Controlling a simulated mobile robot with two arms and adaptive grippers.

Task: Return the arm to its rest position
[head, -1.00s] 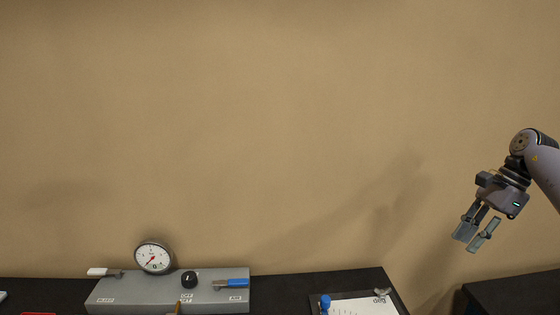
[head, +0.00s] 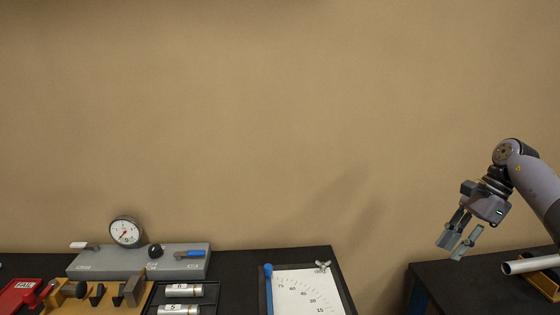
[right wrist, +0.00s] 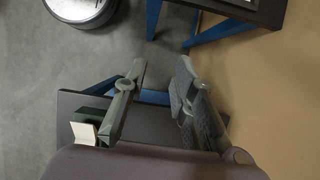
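My right gripper (head: 459,243) is raised at the right of the head view, in front of the tan wall. Its two fingers are spread apart with nothing between them, and it hangs tilted down toward the left. In the right wrist view the fingers (right wrist: 155,90) also stand apart and empty, above the floor and table edges. My left gripper shows in neither view.
A dark table holds a grey gauge block (head: 140,262), a red box (head: 20,296), a tray with labelled cylinders (head: 182,290) and a clipboard sheet (head: 305,290). A second table (head: 450,280) at right bears a metal tube (head: 530,264). A gap separates the tables.

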